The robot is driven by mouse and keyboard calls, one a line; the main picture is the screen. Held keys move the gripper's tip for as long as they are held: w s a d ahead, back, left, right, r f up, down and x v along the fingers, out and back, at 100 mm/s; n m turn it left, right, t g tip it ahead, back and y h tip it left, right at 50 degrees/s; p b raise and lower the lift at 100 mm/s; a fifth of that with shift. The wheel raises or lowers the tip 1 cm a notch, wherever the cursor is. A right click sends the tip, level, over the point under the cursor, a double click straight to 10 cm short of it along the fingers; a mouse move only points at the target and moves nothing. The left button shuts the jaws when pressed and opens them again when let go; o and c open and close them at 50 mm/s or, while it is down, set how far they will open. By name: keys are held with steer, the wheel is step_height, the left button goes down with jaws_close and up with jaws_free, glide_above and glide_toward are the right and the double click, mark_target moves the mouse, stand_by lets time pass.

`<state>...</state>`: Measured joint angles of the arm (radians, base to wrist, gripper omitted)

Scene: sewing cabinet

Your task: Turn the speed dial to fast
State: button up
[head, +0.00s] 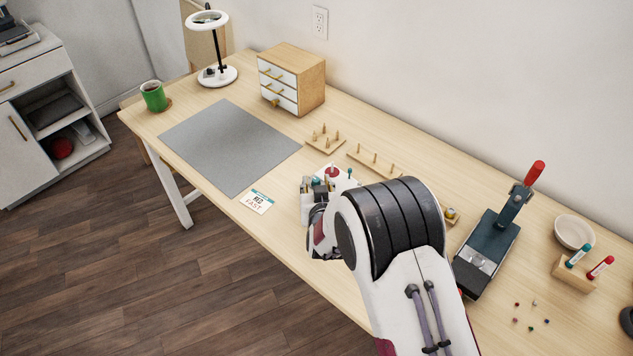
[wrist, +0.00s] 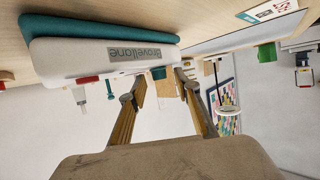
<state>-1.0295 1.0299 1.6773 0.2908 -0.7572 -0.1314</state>
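The sewing machine (wrist: 95,62) is white with a teal base and shows upside down in the wrist view, with a name label on its side. A teal dial (wrist: 158,73) sticks out from its edge. My gripper (wrist: 160,84) is open, one finger on each side of the dial; I cannot tell whether either finger touches it. The dial's marks are not readable. In the head view my arm hides most of the machine (head: 341,183). A white card (head: 257,201) on the table near the front edge seems to read "RED" and "FAST".
A grey mat (head: 228,145) lies left of the machine. Wooden peg racks (head: 325,140) stand behind it. A press with a red handle (head: 487,250), a bowl (head: 574,232) and a marker block (head: 575,274) are on the right. A small drawer box (head: 308,85) stands at the back.

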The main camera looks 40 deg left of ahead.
steer(key=shift+w+a+f, duration=0.15)
steer(key=shift+w+a, duration=0.05)
steer(key=shift+w, duration=0.05)
jaws_close()
steer(key=shift+s+a+m+t+h, duration=0.2)
steer(key=shift+m+t+h, duration=0.7)
steer(key=shift+m+h, duration=0.45)
steer(key=shift+s+a+m+t+h, duration=0.1)
steer(key=shift+a+m+t+h, duration=0.1)
steer(key=shift+m+t+h, duration=0.95)
steer(key=shift+a+m+h, duration=0.15)
steer(key=shift+m+h, duration=1.2)
steer(key=shift+h, duration=0.2)
steer(key=shift+a+m+h, duration=0.15)
steer(key=shift+m+h, duration=1.2)
steer(key=shift+h, duration=0.2)
jaws_free()
